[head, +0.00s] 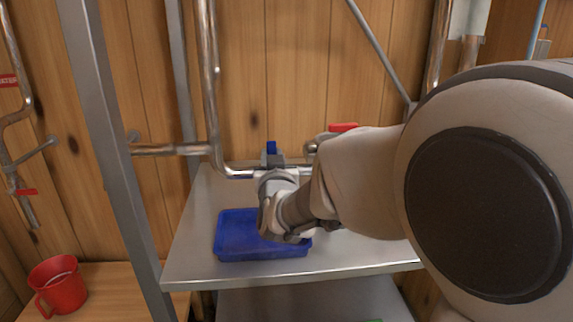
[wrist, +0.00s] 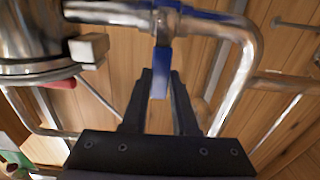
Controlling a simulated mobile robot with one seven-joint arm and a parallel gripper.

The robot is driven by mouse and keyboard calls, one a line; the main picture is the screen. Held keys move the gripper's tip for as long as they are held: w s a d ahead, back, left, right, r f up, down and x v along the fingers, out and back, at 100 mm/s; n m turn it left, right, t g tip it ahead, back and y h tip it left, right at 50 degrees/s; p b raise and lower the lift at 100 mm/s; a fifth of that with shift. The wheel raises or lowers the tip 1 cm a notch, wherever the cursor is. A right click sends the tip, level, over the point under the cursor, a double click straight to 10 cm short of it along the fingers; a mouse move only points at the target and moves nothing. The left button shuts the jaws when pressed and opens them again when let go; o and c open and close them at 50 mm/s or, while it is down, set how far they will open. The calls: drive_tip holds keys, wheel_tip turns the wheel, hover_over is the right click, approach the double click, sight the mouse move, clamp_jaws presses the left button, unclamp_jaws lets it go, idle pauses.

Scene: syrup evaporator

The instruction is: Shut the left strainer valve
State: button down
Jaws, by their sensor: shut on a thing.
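The valve with the blue lever handle (head: 271,147) sits on the metal pipe (head: 238,172) above the shelf, at the centre of the head view. In the wrist view the blue handle (wrist: 160,82) stands out crosswise from the pipe (wrist: 120,12), between my two black fingers. My gripper (wrist: 161,76) is shut on this handle. In the head view my gripper (head: 272,160) is partly hidden by my own wrist, and only the handle's tip shows above it. A red handle (head: 342,127) shows to the right, partly behind my arm.
A blue tray (head: 228,251) lies on the metal shelf (head: 190,265) below my gripper. A grey rack post (head: 110,150) stands at left. A red mug (head: 60,290) is at lower left. Pipes run along the wooden wall (head: 270,60) close behind my gripper.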

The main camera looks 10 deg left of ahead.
drive_tip(key=shift+d, duration=0.1)
idle(0.3)
drive_tip(key=c, duration=0.7)
unclamp_jaws()
drive_tip(key=shift+s, duration=0.1)
drive_tip(key=shift+b+v, duration=0.7)
drive_tip(key=shift+v, duration=7.9)
drive_tip(key=shift+f, duration=0.1)
